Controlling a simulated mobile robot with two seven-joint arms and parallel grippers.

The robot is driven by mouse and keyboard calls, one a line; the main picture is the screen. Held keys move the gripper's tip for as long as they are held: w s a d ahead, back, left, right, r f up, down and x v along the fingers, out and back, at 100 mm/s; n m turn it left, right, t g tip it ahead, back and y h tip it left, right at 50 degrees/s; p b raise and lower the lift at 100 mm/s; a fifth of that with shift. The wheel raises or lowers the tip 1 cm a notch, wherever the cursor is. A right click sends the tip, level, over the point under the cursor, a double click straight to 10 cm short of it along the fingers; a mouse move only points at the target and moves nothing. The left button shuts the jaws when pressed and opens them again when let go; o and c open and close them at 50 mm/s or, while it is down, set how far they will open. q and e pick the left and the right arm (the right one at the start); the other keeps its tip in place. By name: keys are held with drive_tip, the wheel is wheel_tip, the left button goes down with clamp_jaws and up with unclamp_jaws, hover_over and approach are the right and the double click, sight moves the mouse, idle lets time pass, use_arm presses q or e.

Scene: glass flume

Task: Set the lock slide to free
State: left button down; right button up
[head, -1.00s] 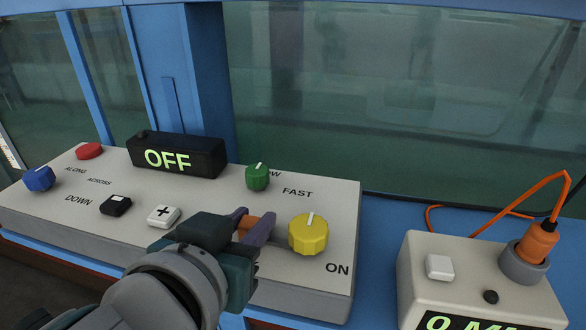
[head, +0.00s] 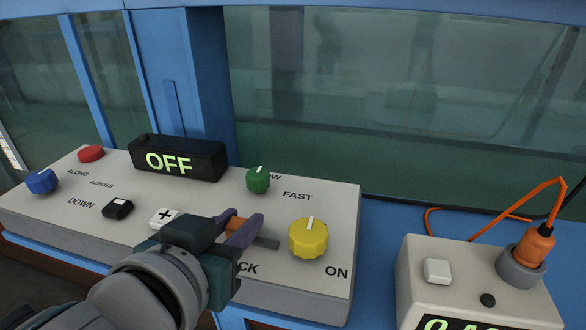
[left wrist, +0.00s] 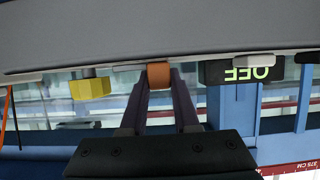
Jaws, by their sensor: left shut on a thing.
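The lock slide's orange handle (head: 236,224) sits on the grey control panel (head: 325,215), left of the yellow knob. My left gripper (head: 241,222) is shut on it, one purple finger on each side. A dark slide track (head: 267,243) shows bare to the right of the fingers. Below it the letters "CK" show; the rest of the label is hidden by my gripper. In the left wrist view the orange handle (left wrist: 159,76) is between the two fingertips, against the panel. My right gripper is not in view.
A yellow knob (head: 308,239) stands close to the right of my gripper, with "ON" beside it. A white plus button (head: 165,217) is close on the left. A green knob (head: 258,180) and a display reading "OFF" (head: 178,158) are behind. A cream box (head: 465,275) with an orange plug stands right.

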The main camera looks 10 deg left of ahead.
use_arm(q)
drive_tip(key=shift+a, duration=0.4)
drive_tip(key=c, duration=0.6)
unclamp_jaws()
drive_tip(key=shift+c, duration=0.2)
drive_tip(key=v, duration=1)
drive_tip(key=shift+p, duration=0.35)
drive_tip(key=shift+r, duration=0.1)
